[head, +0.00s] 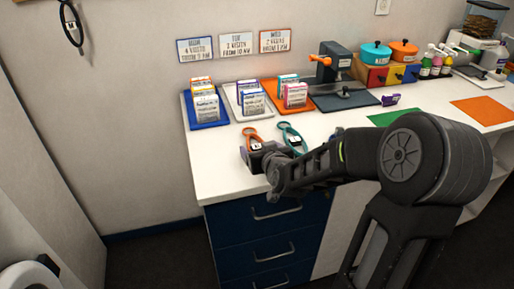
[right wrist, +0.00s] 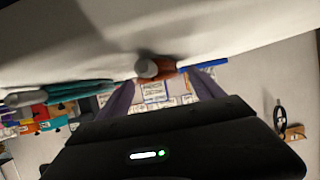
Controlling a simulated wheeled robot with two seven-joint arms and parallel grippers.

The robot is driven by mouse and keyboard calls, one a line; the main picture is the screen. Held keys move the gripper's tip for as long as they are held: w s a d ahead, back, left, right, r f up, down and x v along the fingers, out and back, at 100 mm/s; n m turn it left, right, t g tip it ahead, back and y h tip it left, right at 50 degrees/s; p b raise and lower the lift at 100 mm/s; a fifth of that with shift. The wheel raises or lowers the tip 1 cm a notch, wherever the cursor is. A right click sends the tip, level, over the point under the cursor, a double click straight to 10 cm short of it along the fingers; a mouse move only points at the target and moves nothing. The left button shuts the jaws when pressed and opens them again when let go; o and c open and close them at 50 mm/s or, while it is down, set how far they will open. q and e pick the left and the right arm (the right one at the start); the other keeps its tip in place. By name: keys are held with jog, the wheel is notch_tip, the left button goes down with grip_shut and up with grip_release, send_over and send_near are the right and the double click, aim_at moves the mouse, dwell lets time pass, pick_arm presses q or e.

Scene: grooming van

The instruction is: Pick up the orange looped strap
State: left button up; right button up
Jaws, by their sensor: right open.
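The orange looped strap (head: 251,134) lies near the front left edge of the white counter, its lower part hidden behind my right gripper. In the right wrist view an orange-brown piece with a grey end, probably this strap (right wrist: 165,67), shows between or just past the fingertips. My right gripper (head: 255,152) is low at the counter edge, open, with its two purple fingers either side of the strap; I cannot tell if they touch it. A teal looped strap (head: 291,137) lies just right of it and also shows in the right wrist view (right wrist: 78,90). My left gripper is not in view.
Blue (head: 209,122), white (head: 238,114) and orange trays with card packs stand behind the straps. A dark press (head: 336,64) stands on a dark board further back. A dark looped strap (head: 70,24) hangs on the wall. Blue drawers (head: 250,222) are below the counter.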

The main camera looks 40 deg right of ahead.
aim_at(258, 148)
jog(key=shift+x, duration=0.75)
jog(key=c, duration=1.5)
jog(key=shift+c, duration=0.2)
notch_tip(258, 148, up, 10)
jog(key=p, duration=0.2)
